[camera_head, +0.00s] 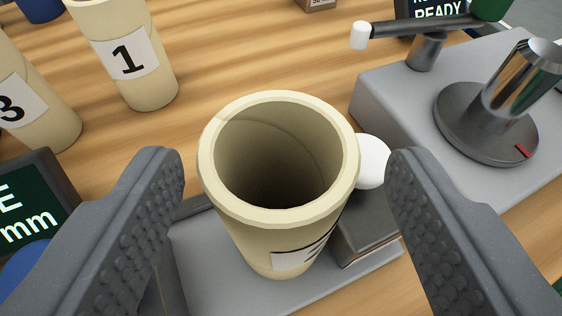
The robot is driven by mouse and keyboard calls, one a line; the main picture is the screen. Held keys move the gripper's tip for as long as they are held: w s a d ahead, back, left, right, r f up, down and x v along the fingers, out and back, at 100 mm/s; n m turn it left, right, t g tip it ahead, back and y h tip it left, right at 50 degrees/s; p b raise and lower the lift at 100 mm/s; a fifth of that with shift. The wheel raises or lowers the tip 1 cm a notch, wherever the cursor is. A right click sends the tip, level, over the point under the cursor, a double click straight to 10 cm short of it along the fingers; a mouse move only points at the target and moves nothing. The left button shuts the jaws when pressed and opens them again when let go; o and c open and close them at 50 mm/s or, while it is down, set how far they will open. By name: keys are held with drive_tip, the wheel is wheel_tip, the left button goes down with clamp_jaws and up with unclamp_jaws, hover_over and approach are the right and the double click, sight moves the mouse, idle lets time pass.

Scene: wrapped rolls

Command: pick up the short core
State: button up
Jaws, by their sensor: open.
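A cream cardboard core (262,240) stands upright on a grey plate (205,285), its hollow open top facing me. A white label with dark marks shows low on its front, too cut off to read. My gripper (281,168) is open, with one ridged finger left of the core and the other right of it. Gaps show between the core and both fingers. A core labelled 1 (158,85) and a core labelled 3 (45,125) stand upright on the wooden table at the upper left. I cannot tell from this view which core is shortest.
A white round knob (371,162) and a dark block (368,225) sit close against the core's right side. A grey machine (395,105) with a metal post (512,85) stands at the right. A dark display (30,210) reading "mm" is at the left.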

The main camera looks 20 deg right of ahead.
sight(279, 139)
drive_tip(key=shift+w+d+f, duration=0.15)
drive_tip(key=shift+w+f, duration=0.45)
drive_tip(key=shift+w, duration=0.05)
drive_tip(key=b+x, duration=0.1)
drive_tip(key=x, duration=0.3)
drive_tip(key=shift+f, duration=0.25)
drive_tip(key=c, duration=0.9)
drive_tip(key=shift+r, duration=0.15)
